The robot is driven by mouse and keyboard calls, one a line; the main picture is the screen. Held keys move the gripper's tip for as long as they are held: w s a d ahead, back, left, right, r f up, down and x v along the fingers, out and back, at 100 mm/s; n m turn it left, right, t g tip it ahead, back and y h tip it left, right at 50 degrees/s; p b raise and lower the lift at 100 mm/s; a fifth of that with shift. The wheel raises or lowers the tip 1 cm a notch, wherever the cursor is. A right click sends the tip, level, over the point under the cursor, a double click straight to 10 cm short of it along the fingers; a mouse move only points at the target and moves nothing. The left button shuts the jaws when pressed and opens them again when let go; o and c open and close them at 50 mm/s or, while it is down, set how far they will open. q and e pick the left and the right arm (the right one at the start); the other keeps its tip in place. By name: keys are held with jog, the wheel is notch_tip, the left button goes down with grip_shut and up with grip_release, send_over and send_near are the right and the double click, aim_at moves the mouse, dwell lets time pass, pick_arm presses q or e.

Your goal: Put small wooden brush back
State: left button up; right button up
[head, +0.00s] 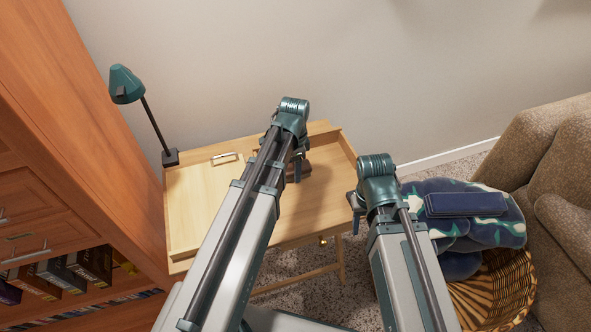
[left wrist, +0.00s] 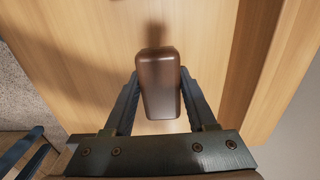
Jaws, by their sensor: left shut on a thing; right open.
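The small wooden brush (left wrist: 159,90) shows in the left wrist view as a dark brown, rounded block. My left gripper (left wrist: 159,80) is shut on it, with one finger along each side. Bare light wood lies beyond the brush, with a dark shadow on it. I cannot tell whether the brush touches the wood. In the head view my left gripper (head: 297,172) is over the right half of the wooden desk (head: 200,215), and my arm hides most of the brush. My right gripper (head: 355,212) is open and empty, just off the desk's right edge.
A green lamp (head: 126,86) stands at the desk's back left corner, near a pale board with a clip (head: 226,159). A tall wooden cabinet (head: 85,130) is at left. A wicker basket (head: 490,290) with a blue patterned blanket (head: 462,190) and a sofa (head: 560,170) are at right.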

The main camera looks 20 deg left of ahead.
pick_arm(q)
jog(key=shift+f, duration=0.2)
jog(key=o, duration=1.3)
jog(key=shift+r, duration=0.15)
notch_tip(320, 180, up, 12)
jog(key=p, duration=1.2)
jog(key=s+d+n, duration=0.2)
jog(key=s+d, duration=0.1)
jog(key=s, duration=0.1)
jog(key=s+d+n, duration=0.3)
jog(key=s+d, duration=0.1)
jog(key=s, duration=0.1)
jog(key=s+d+n+y, duration=0.1)
jog(key=s+d+n, duration=0.1)
jog(key=s+d, duration=0.2)
jog(key=shift+s+r, duration=0.1)
jog(key=shift+s, duration=0.35)
